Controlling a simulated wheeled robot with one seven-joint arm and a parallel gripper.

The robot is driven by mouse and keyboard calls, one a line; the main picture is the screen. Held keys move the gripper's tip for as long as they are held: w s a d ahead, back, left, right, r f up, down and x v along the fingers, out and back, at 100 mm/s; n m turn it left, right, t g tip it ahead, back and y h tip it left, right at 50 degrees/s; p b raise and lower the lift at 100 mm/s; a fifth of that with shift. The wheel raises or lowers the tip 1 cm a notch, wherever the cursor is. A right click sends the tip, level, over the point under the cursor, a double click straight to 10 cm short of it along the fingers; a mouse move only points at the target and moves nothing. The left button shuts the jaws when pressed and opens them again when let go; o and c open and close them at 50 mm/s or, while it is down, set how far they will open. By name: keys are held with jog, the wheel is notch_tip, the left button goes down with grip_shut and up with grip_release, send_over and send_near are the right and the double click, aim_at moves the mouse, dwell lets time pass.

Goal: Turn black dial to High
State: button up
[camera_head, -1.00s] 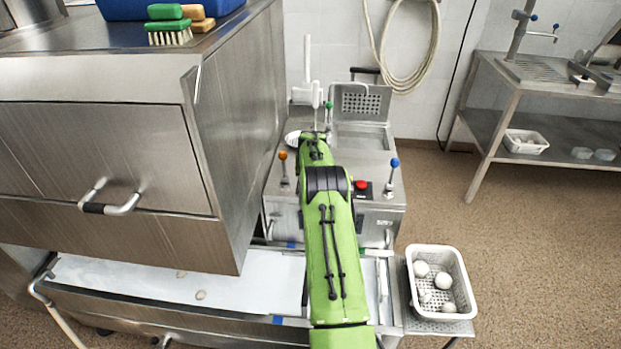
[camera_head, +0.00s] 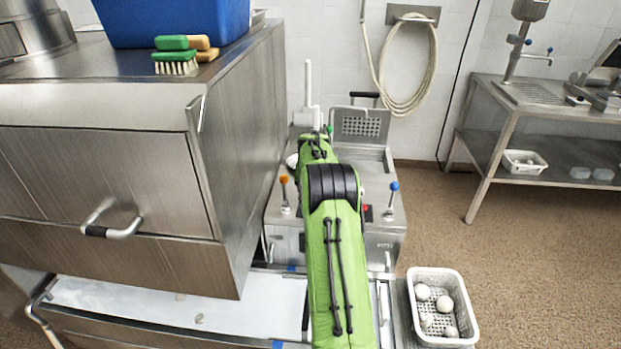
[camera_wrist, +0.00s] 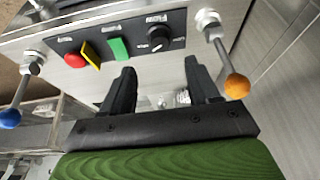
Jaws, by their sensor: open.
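The black dial (camera_wrist: 157,39) sits on a dark control panel on the machine's front, in the upper middle of the wrist view. It carries a white pointer mark; its labels are too small to read. My gripper (camera_wrist: 160,75) is open and empty, its two black fingers spread just short of the panel, below the dial in the picture. The dial lies between the fingertips sideways, and the fingers appear apart from it. In the head view my green arm hides the dial and the gripper.
Beside the dial are a green button (camera_wrist: 119,48), a yellow piece (camera_wrist: 91,54) and a red button (camera_wrist: 75,61). An orange-knobbed lever (camera_wrist: 237,86) and a blue-knobbed lever (camera_wrist: 10,118) flank the panel. A white perforated basket (camera_head: 468,300) stands at right; a steel cabinet (camera_head: 240,130) stands left.

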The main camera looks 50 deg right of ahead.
jog(key=v, duration=0.6)
jog(key=shift+r+p, duration=0.3)
jog(key=shift+r, duration=0.05)
jog(key=shift+s+a, duration=0.1)
jog(key=shift+a, duration=0.05)
